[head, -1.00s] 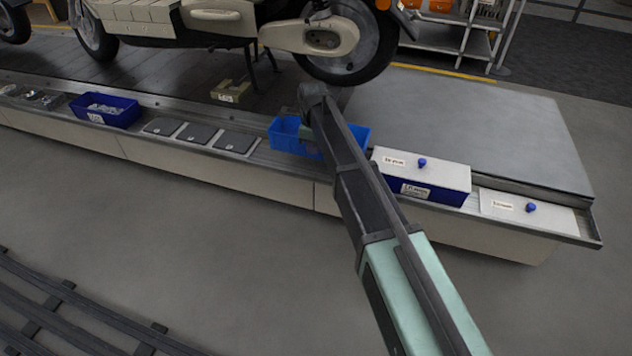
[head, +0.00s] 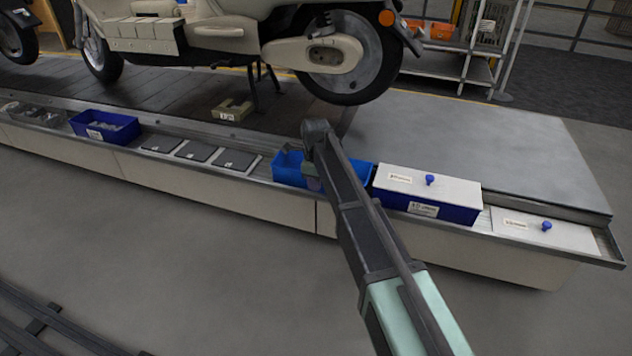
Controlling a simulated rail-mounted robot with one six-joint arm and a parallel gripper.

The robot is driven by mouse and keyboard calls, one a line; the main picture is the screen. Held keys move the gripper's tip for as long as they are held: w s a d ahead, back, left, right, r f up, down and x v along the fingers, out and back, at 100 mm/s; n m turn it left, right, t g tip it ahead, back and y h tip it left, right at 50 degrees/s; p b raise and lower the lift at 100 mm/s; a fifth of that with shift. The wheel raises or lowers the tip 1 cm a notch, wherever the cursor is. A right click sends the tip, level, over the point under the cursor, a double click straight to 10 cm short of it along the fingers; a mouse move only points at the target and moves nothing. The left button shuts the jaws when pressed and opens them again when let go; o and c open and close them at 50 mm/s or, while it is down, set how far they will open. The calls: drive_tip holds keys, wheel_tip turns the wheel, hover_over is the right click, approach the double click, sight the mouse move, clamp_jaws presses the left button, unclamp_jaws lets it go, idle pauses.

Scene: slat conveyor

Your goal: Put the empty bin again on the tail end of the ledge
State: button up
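The bright blue bin (head: 290,167) is at the ledge (head: 259,173) in the head view, between the grey pads and a lidded bin. Its middle is hidden behind my arm, and I see no contents in the part that shows. My gripper (head: 312,181) is at this bin, mostly hidden by my arm. Its fingers do not show, but the bin has moved down together with the arm, so it appears held. The bin looks upright and at or just above the ledge surface; I cannot tell if it touches.
A dark blue bin with a white lid (head: 452,190) stands close right of the bright bin. Another white lid (head: 563,236) lies at the ledge's right end. Several grey pads (head: 197,151) and a filled dark blue bin (head: 103,128) are left. A scooter (head: 335,55) stands behind.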

drive_tip(key=shift+o, duration=0.5)
drive_tip(key=shift+r, duration=0.1)
wheel_tip(320, 180, up, 12)
drive_tip(key=p, duration=1.2)
drive_tip(key=shift+s, duration=0.15)
drive_tip(key=s+d+n, duration=1)
drive_tip(key=s+n, duration=0.1)
drive_tip(key=s, duration=0.3)
drive_tip(key=s+d+n, duration=1)
drive_tip(key=s, duration=0.5)
wheel_tip(320, 180, up, 38)
drive_tip(key=p, duration=3.8)
drive_tip(key=shift+w+r+p, duration=0.2)
drive_tip(key=shift+w+p, duration=0.05)
drive_tip(key=shift+p, duration=0.05)
